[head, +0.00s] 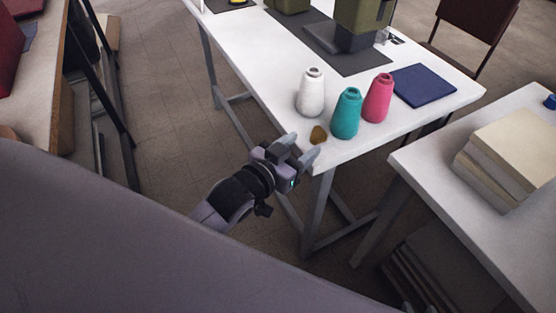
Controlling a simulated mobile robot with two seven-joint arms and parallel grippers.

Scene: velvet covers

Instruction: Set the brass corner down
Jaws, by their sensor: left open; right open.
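The brass corner (318,134) is a small brown-gold piece at the near corner of the white table (350,158). It appears to lie on the tabletop, left of the teal cone. My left gripper (301,147) is open at the table's near-left edge. Its two grey fingertips point toward the brass corner, which lies just beyond them. I see no contact between them. Only a small grey tip of what seems to be my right gripper (409,306) shows at the bottom edge, away from the brass corner.
White (311,94), teal (346,115) and pink (377,99) thread cones stand close behind the brass corner. A blue folded cloth or book (423,85) lies to their right. A green machine (361,20) stands behind. A second white table (440,185) bears stacked cream blocks (510,150).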

